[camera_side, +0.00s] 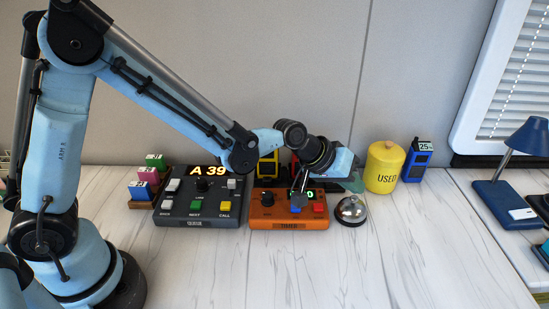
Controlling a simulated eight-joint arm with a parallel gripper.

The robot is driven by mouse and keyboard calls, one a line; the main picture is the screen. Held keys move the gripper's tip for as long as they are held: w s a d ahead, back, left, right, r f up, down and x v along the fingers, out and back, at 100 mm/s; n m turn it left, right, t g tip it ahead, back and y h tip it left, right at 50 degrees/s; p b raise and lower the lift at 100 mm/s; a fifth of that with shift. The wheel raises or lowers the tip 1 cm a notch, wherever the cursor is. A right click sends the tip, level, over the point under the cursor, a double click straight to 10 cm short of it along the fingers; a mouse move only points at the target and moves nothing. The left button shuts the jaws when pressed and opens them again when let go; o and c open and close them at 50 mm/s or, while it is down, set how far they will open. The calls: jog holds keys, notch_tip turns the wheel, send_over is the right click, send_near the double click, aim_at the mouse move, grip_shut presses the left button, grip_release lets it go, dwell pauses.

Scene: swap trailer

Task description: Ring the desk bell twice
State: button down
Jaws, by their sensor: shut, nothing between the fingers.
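The silver desk bell (351,211) stands upright on the white marbled counter, just right of the orange timer box. My gripper (300,203) points down over the right part of the timer box, left of the bell. Its fingers are shut and empty. They are apart from the bell. Whether the fingertips touch the timer box is too small to tell.
The orange timer box (278,224) and a grey queue console (199,209) stand left of the bell. A yellow canister (384,167) and a blue device (417,160) stand behind it. A blue lamp (527,138) is far right. The counter (420,250) in front is clear.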

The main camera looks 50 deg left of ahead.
jog(key=shift+r, duration=0.25)
jog(key=shift+r, duration=2.5)
dwell(0.8)
notch_tip(320, 180, up, 4)
jog(key=shift+f, duration=0.1)
dwell(0.3)
jog(key=shift+f, duration=4.45)
jog(key=shift+f, duration=0.15)
